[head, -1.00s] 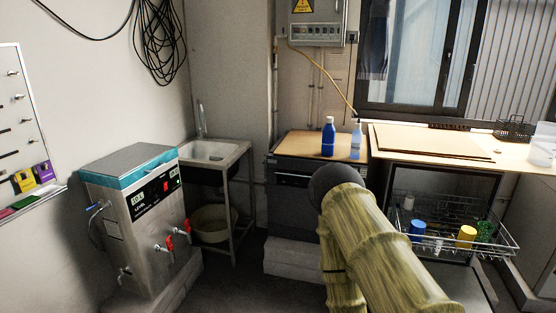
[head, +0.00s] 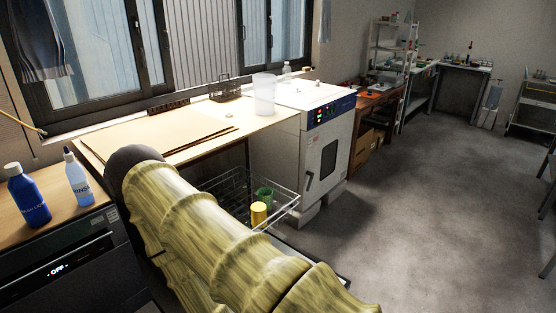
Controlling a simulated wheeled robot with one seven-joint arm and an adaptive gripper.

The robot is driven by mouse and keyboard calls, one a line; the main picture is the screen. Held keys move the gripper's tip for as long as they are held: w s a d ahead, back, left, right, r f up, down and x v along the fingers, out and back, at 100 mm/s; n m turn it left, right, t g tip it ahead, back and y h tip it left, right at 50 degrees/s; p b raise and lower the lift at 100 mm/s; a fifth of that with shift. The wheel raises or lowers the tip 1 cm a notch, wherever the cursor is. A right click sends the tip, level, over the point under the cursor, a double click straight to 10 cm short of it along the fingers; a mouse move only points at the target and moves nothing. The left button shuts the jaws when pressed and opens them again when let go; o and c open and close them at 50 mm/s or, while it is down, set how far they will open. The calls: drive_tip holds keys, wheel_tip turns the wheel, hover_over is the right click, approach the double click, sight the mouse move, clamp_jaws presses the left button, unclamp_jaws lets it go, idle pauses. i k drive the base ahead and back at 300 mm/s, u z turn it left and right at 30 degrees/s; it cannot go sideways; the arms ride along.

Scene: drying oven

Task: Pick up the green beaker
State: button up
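The green beaker (head: 265,195) stands in a wire rack basket (head: 283,212) that is pulled out under the wooden worktop. A yellow cup (head: 258,214) stands just in front of it. My sleeved arm, with a dark rounded joint, crosses the lower left and hides part of the basket. My gripper is not in view.
A white drying oven (head: 322,145) with its door shut stands right of the basket. A clear plastic beaker (head: 264,96) and a dark wire rack (head: 226,88) are on the worktop (head: 192,140). Blue bottles (head: 28,196) stand at left. The floor (head: 430,200) at right is open.

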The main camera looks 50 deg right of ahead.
sight(265, 193)
drive_tip(key=z, duration=0.6)
drive_tip(key=i, duration=1.3)
drive_tip(key=z, duration=0.5)
